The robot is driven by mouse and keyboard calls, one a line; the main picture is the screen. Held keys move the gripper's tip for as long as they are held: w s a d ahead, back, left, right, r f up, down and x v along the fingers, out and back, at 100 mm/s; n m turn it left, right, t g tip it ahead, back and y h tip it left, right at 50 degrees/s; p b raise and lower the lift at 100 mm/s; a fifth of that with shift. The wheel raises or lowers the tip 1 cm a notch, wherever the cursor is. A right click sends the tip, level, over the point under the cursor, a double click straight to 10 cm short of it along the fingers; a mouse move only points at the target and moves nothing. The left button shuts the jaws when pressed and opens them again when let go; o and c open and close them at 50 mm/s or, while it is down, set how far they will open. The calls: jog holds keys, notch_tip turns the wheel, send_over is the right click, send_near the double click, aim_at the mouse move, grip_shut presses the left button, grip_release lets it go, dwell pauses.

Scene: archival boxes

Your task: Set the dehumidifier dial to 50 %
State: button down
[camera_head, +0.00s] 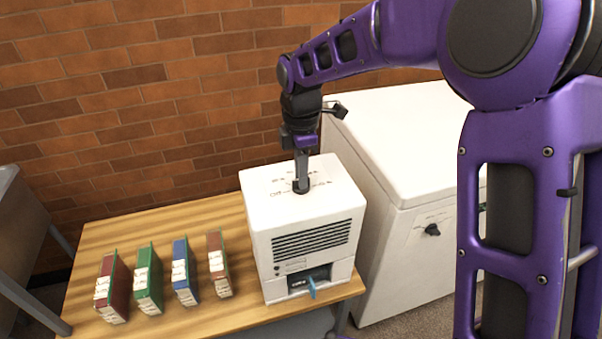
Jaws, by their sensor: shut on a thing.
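The dehumidifier (311,218) is a white box with a dark vent grille on its front, standing at the right end of the wooden table. A small black dial (301,187) sits on its top face, with printed marks around it that are too small to read fully; "Off" seems to show at its left. My gripper (301,180) points straight down from above and is shut on the dial. The fingers cover much of the dial, so I cannot tell where its pointer stands.
Several binders or boxes, red (113,287), green (148,280), blue (184,272) and brown (218,264), stand left of the dehumidifier on the table (185,227). A large white chest (400,150) with a black knob (432,230) stands close on the right. A brick wall is behind.

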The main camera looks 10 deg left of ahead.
jog(key=shift+m, duration=0.3)
jog(key=m+p, duration=0.1)
jog(key=m, duration=0.2)
jog(key=shift+r+p, duration=0.1)
jog(key=shift+p, duration=0.25)
jog(key=m+p, duration=0.1)
jog(key=m, duration=0.6)
jog(key=shift+m, duration=0.3)
jog(key=m+p, duration=0.1)
jog(key=m, duration=0.2)
jog(key=shift+m, duration=0.4)
jog(key=m, duration=0.6)
jog(key=shift+p, duration=0.35)
jog(key=m+p, duration=0.1)
jog(key=m, duration=0.4)
jog(key=shift+m, duration=0.4)
